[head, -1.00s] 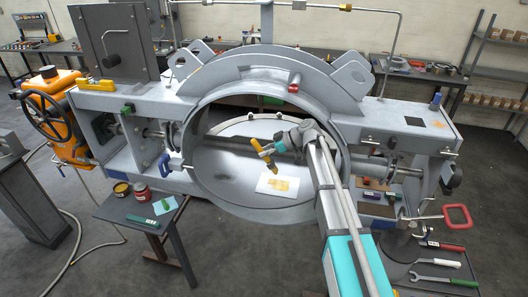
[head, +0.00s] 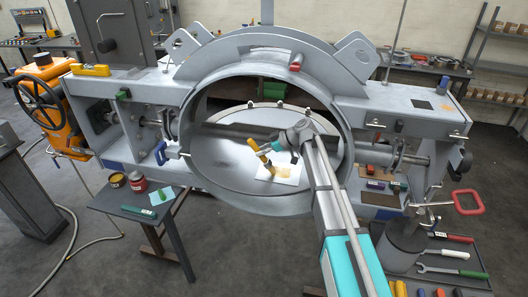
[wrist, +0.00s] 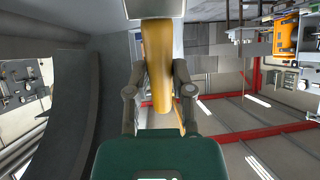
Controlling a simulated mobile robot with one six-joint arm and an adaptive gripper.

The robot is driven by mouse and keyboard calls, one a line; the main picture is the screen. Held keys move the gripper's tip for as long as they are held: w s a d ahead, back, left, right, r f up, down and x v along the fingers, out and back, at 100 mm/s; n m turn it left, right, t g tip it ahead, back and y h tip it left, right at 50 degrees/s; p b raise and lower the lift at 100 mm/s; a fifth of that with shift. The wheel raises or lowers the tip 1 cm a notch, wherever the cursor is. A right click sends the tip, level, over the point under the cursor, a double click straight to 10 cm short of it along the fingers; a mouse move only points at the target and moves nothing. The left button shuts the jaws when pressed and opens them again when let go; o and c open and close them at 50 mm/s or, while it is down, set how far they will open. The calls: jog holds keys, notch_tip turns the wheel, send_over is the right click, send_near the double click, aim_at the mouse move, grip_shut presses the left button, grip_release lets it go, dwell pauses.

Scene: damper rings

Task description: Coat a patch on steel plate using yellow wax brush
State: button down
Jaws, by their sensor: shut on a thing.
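The yellow wax brush (head: 257,148) is held in my gripper (head: 269,149) inside the big round ring. The steel plate (head: 290,180) is a pale sheet lying on the disc inside the ring. I cannot tell for certain whether the bristles touch the plate. In the wrist view, the fingers close on both sides of the yellow brush handle (wrist: 157,70); the bristles and plate are hidden there.
The grey ring wall (head: 190,150) surrounds the work area. At the right, a tool tray (head: 460,285) carries wrenches and handled tools.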

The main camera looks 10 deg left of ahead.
jog(key=shift+a, duration=1.35)
jog(key=shift+s+d+f, duration=0.15)
jog(key=shift+d, duration=1.7)
jog(key=r+p, duration=0.3)
jog(key=r, duration=0.1)
jog(key=shift+d, duration=0.2)
notch_tip(320, 180, up, 4)
jog(key=p, duration=0.4)
jog(key=shift+f, duration=0.15)
jog(key=shift+a+f+b, duration=0.15)
jog(key=shift+f+b, duration=1.4)
jog(key=shift+a+f+b, duration=0.15)
jog(key=shift+f+b, duration=1.35)
jog(key=shift+f, duration=0.05)
jog(key=shift+f+b, duration=0.75)
jog(key=shift+a, duration=0.15)
